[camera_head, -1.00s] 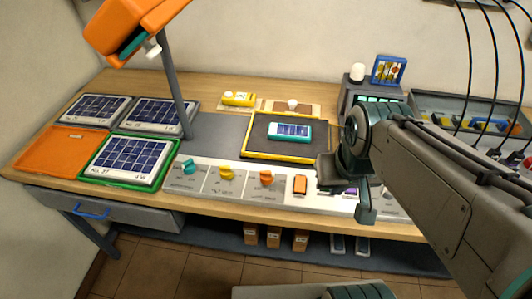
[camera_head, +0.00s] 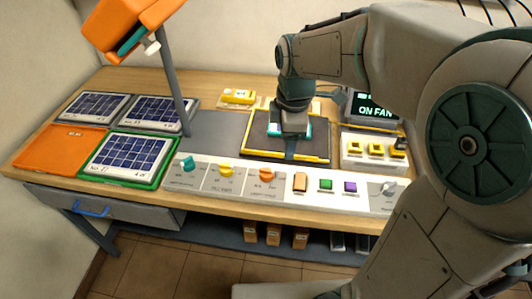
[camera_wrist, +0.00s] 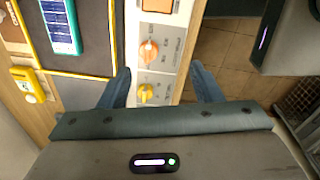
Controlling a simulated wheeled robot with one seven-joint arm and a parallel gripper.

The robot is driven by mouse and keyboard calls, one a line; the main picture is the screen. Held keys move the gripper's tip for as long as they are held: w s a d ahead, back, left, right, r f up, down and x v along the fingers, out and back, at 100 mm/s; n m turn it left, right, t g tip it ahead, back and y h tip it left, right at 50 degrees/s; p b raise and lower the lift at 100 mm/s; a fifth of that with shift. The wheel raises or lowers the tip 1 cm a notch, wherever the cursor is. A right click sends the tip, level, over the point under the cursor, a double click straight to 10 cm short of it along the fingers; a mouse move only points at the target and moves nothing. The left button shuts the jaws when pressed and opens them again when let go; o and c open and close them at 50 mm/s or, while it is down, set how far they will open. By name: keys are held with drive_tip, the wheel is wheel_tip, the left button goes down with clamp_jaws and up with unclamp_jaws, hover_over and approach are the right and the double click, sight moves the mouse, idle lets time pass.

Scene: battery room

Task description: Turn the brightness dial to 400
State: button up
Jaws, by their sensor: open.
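A white control strip (camera_head: 275,203) runs along the front of the bench. It carries a teal dial (camera_head: 188,164), a yellow dial (camera_head: 226,169), an orange dial (camera_head: 267,175) and a grey dial (camera_head: 389,189). Their labels are too small to read, so I cannot tell which is the brightness dial. My gripper (camera_head: 291,145) is in the air over the black mat, behind the strip, and hides part of a teal device. In the wrist view my gripper (camera_wrist: 164,75) is open and empty, with the yellow dial (camera_wrist: 146,94) and orange dial (camera_wrist: 148,50) showing between its fingers, apart from them.
An orange rocker (camera_head: 300,183), a green button (camera_head: 325,185) and a purple button (camera_head: 349,187) sit on the strip. The yellow-edged mat (camera_head: 250,153) lies behind. Solar panels (camera_head: 129,156) lie left, near a lamp post (camera_head: 176,95).

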sight(267, 169)
drive_tip(key=w+a+f+n, duration=0.2)
drive_tip(key=w+a+n, duration=0.2)
drive_tip(key=a+n, duration=0.15)
drive_tip(key=shift+n+g, duration=0.3)
drive_tip(key=shift+n, duration=0.25)
drive_tip(key=f, duration=0.9)
drive_tip(key=f+p, duration=0.1)
drive_tip(key=f, duration=0.4)
drive_tip(key=shift+d, duration=0.4)
drive_tip(key=shift+s, duration=0.1)
drive_tip(key=c, duration=1)
